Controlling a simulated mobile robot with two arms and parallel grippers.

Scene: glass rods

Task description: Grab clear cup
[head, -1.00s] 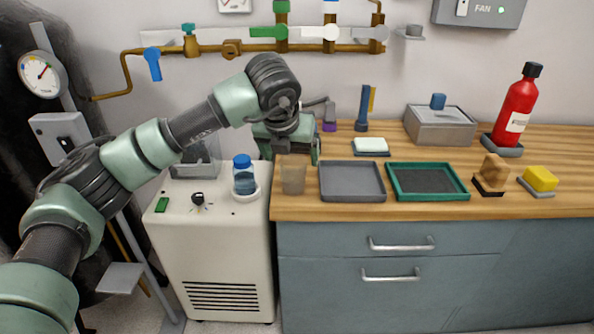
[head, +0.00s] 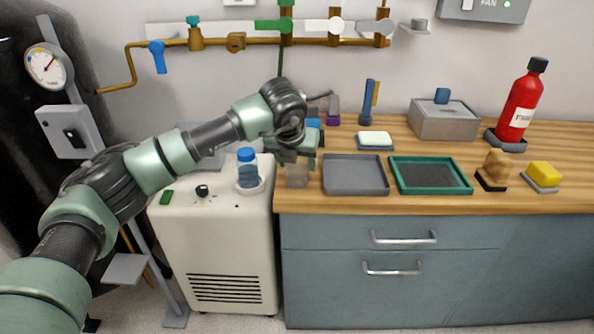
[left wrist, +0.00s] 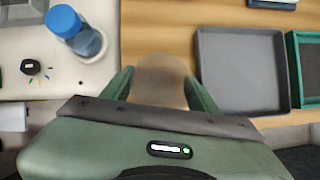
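The clear cup (head: 296,176) stands upright near the left front corner of the wooden worktop, left of the grey tray. In the left wrist view the cup (left wrist: 160,78) lies between the two green fingers of my left gripper (left wrist: 160,80). The gripper is open, with one finger on each side of the cup. I cannot tell if either finger touches it. In the head view my left gripper (head: 295,160) is at the cup's upper part and hides its rim. My right gripper is in neither view.
A grey tray (head: 354,188) and a green-rimmed tray (head: 432,190) sit right of the cup. A blue-capped bottle (head: 248,172) stands on the white cabinet (head: 222,235) to the left. A red bottle (head: 519,103) stands at the back right.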

